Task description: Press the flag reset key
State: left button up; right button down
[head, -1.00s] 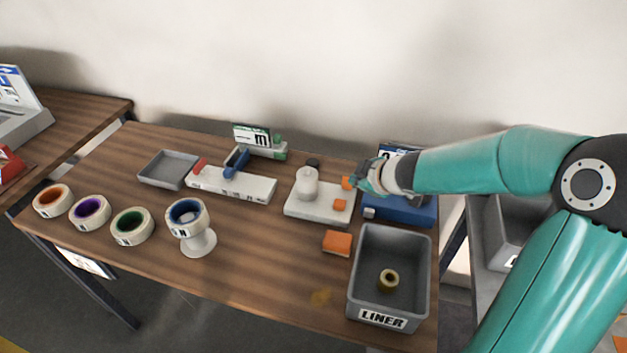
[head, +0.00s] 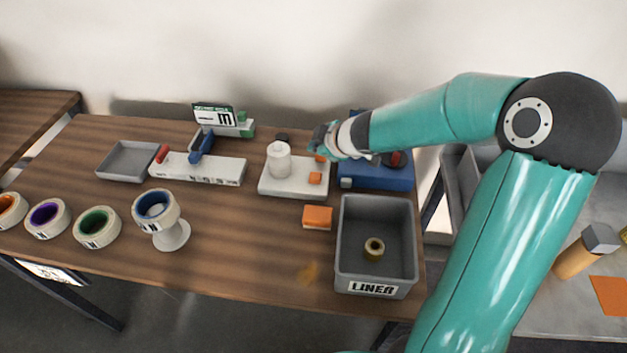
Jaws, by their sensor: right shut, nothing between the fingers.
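I cannot tell for sure which part is the flag reset key. My right gripper (head: 318,143) is shut and empty, above the back right of a white base plate (head: 290,188). The plate carries a white bottle-like piece (head: 279,160) and small orange blocks (head: 315,178). I cannot tell whether the fingertips touch anything. My left gripper is not in view.
An orange block (head: 317,217) and a grey LINER bin (head: 343,240) holding a roll (head: 374,248) stand in front. To the left are a white rail fixture (head: 205,172), a grey tray (head: 120,163), several tape rolls (head: 97,228) and a blue roll on a stand (head: 155,208). The front middle is clear.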

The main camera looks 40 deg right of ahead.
aim_at(312, 173)
pick_arm(q)
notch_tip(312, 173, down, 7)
jog(key=b, duration=0.6)
pick_arm(e)
notch_tip(312, 173, down, 7)
jog(key=shift+r, duration=0.1)
dwell(0.6)
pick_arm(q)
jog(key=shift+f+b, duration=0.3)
pick_arm(e)
jog(key=shift+f, duration=0.4)
pick_arm(q)
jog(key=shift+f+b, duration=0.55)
jog(key=shift+b, duration=0.05)
pick_arm(e)
jog(key=shift+f, duration=0.55)
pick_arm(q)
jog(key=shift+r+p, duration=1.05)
pick_arm(e)
jog(key=shift+r, duration=1)
notch_tip(312, 173, up, 5)
jog(key=p, duration=0.5)
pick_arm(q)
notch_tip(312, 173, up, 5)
